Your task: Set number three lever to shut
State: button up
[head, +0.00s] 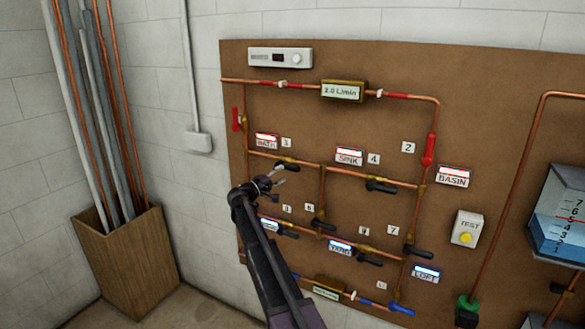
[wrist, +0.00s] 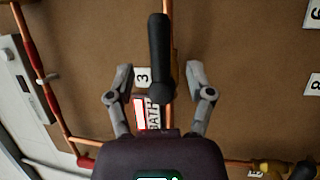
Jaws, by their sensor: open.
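The number three lever has a black handle (head: 288,166) and sits on the copper pipe below the BATH label (head: 266,141) and the number 3 tag (head: 286,142). In the wrist view the black handle (wrist: 158,50) lies roughly along the pipe, and the number 3 tag (wrist: 142,77) is beside it. My gripper (head: 276,177) is open close in front of the lever. In the wrist view its fingers (wrist: 159,76) stand on either side of the handle's lower part, with gaps showing on both sides. The gripper body hides part of the BATH label.
A red lever (head: 237,119) is up and left. The SINK lever (head: 381,186), number 4, is to the right. Several other black levers, such as one (head: 320,224) below, sit nearby. A box of pipes (head: 130,265) stands at the left on the floor.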

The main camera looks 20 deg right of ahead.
aim_at(289, 169)
jog(key=shift+p+x, duration=0.4)
jog(key=shift+x, duration=2.45)
grip_shut()
